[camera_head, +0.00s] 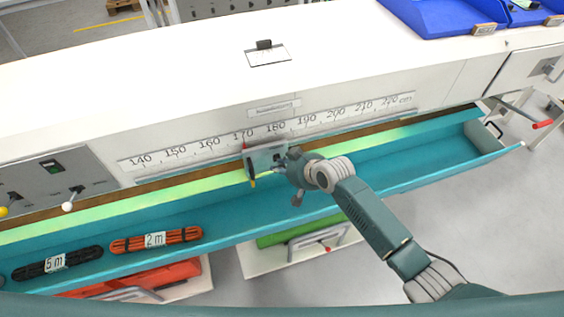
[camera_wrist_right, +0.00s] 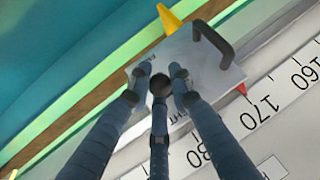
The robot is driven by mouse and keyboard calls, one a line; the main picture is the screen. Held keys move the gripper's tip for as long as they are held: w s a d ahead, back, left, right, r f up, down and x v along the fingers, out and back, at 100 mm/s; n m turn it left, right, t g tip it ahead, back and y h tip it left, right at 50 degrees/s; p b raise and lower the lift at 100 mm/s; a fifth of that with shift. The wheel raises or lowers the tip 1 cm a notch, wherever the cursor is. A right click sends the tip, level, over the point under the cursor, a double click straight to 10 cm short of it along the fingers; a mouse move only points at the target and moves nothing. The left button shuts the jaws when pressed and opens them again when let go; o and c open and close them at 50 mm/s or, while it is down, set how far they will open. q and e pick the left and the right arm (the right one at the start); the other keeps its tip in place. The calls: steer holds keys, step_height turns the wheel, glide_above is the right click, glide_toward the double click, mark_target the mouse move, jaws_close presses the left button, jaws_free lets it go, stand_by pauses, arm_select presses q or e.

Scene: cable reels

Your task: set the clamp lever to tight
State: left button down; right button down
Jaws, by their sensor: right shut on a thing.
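The stop carriage (camera_head: 266,157) is a pale grey plate on the long scale, with a red pointer near 170. In the right wrist view the plate (camera_wrist_right: 200,62) shows a black bracket handle (camera_wrist_right: 214,44), a yellow tip (camera_wrist_right: 169,18) and partly covered lettering, one piece ending in "HT". My right gripper (camera_head: 284,165) is at the plate's right side in the head view. Its fingers (camera_wrist_right: 158,84) are shut around a dark round knob (camera_wrist_right: 161,86), which seems to be the clamp lever's end. The fingers hide the rest of the lever, so its setting cannot be told. My left gripper is not in view.
A teal trough (camera_head: 375,172) runs below the scale (camera_head: 190,146). It holds a black 5 m cable bundle (camera_head: 57,263) and an orange 2 m bundle (camera_head: 156,240). A panel with a white-knobbed lever (camera_head: 68,206) stands at left. Blue bins (camera_head: 435,15) stand at the back right.

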steer(key=shift+r+g+p, duration=0.2)
steer(key=shift+g+p, duration=0.1)
steer(key=shift+g, duration=0.1)
steer(key=c, duration=1.6)
jaws_free()
steer(key=shift+o, duration=0.2)
steer(key=v, duration=1.2)
steer(key=shift+a, duration=0.2)
